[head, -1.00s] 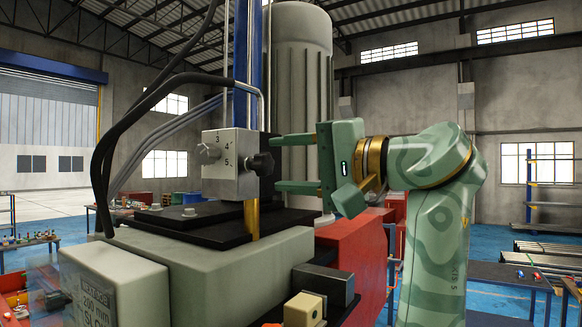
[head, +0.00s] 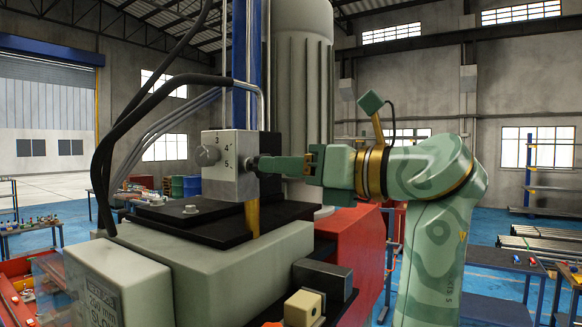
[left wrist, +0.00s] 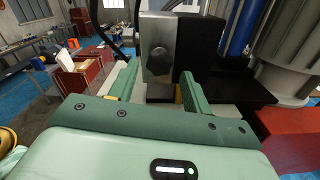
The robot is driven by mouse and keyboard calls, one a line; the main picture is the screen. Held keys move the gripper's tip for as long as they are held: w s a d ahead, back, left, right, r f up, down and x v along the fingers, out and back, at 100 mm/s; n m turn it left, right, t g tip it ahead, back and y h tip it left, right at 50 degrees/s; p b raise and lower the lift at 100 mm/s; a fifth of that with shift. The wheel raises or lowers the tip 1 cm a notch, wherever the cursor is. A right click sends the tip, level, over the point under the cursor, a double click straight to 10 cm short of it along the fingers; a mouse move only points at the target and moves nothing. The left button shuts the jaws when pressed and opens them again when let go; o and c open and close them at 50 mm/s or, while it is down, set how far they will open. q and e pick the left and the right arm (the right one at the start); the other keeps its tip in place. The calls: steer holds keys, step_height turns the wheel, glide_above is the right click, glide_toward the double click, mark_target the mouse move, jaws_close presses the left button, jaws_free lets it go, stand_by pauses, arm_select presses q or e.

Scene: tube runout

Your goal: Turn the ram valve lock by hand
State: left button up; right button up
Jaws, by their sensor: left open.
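The ram valve lock is a dark knob (head: 250,163) on the right side of the grey metal valve block (head: 222,182), which carries the numbers 3, 4 and 5. My left gripper (head: 268,165) comes in from the right in the head view, turned so its fingers show edge-on and overlap the knob's outer end. In the left wrist view the knob (left wrist: 160,65) lies between the two open green fingers, with a gap visible on each side. I cannot tell whether a finger touches it. A round grey knob (head: 208,155) sits on the block's front face. My right gripper is out of view.
Black hoses (head: 125,130) loop down left of the block. A black plate (head: 190,215) lies under it. A tall grey ribbed cylinder (head: 303,100) stands behind, and a red housing (head: 350,240) lies below my arm. Open air lies above the arm.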

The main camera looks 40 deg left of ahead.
arm_select(q)
steer(key=shift+m, duration=0.6)
steer(key=shift+s+a, duration=0.15)
steer(key=shift+a, duration=0.95)
steer(key=shift+d, duration=0.1)
steer(key=c, duration=0.8)
